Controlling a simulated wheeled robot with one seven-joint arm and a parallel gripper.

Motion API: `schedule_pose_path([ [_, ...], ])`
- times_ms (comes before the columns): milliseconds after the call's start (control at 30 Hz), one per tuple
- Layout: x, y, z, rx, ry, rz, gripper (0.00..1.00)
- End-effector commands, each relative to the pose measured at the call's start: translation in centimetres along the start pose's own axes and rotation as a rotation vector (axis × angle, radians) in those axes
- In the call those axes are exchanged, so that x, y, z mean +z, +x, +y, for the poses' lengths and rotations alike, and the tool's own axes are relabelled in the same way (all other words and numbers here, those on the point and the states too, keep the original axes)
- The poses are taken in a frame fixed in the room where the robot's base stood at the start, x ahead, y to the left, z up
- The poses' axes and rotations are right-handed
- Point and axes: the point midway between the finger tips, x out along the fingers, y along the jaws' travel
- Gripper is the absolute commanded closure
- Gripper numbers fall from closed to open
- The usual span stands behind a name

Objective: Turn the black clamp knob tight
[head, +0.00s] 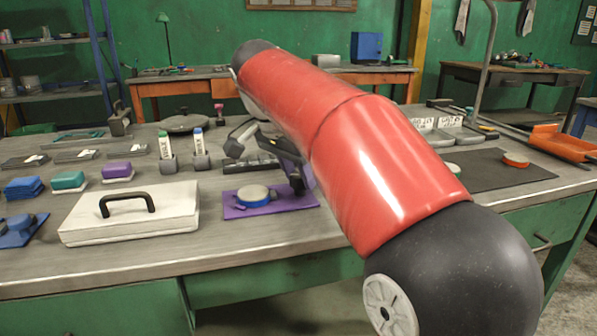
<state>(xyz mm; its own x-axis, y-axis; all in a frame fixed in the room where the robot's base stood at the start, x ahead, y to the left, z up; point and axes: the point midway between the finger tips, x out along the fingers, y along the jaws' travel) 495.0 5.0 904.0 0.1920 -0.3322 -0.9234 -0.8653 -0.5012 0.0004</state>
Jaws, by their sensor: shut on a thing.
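The black clamp knob is not visible; my red arm covers the middle of the bench. Dark grey jointed parts (240,140), possibly part of the boom's head, stick out left of my arm. A darker angled part (292,170) shows just beside the arm. A purple mat (237,209) lies below these parts, with a round blue and pale object (256,195) on it.
A white case (130,215) with a black handle stands at the bench's front left. Two marker-like bottles in grey holders (200,158) stand behind it. The front edge is bare.

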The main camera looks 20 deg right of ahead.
Motion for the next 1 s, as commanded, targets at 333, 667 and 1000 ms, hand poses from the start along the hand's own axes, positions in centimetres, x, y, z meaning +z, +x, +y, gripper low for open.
schedule_pose_path([
  [333, 0.00, 0.01, -0.21, 0.078, 0.191, -0.001, 0.89],
  [667, 0.00, -0.01, -0.20, 0.104, 0.254, -0.001, 0.89],
  [1000, -0.01, 0.00, -0.19, 0.106, 0.258, -0.001, 0.89],
])
